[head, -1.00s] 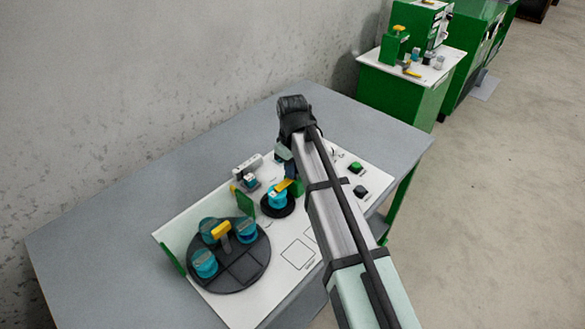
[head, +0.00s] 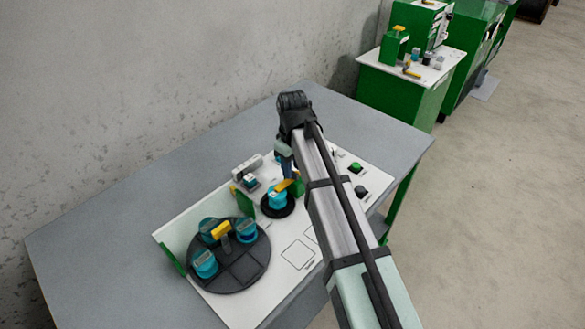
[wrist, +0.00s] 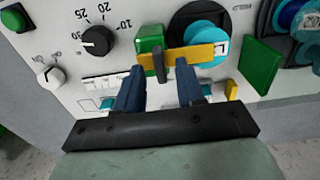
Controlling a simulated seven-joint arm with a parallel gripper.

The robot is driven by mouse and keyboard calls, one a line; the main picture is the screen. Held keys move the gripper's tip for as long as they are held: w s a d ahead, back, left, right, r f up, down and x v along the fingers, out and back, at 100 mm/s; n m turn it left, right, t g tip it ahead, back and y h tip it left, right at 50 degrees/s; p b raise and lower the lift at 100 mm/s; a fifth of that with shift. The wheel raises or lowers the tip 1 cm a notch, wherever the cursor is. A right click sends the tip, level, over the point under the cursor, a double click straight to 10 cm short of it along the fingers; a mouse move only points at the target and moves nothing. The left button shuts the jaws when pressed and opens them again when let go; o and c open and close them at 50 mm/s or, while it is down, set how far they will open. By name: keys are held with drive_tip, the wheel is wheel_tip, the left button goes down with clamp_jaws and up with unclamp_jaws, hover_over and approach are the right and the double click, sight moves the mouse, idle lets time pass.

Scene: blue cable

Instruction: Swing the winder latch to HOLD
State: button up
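The winder latch is a yellow bar (wrist: 203,53) with a dark upright peg (wrist: 159,64) near its left end in the wrist view. The bar reaches over a teal spool (wrist: 205,30) on a black disc, and a green block (wrist: 149,38) is behind it. In the head view the latch (head: 284,185) shows beside the spool (head: 277,199). My gripper (wrist: 159,72) is open, its two blue fingers apart on the near side of the bar, with the peg between them in the picture. Whether a finger touches the bar is unclear.
A dark knob (wrist: 97,40) with a number scale and a white knob (wrist: 50,76) are left in the wrist view. A green upright plate (wrist: 261,65) is right of the latch. A round dark tray (head: 232,277) with several teal spools is left on the panel in the head view.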

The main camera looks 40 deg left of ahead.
wheel_tip(320, 180, up, 13)
drive_tip(key=shift+f, duration=0.15)
idle(0.4)
idle(0.4)
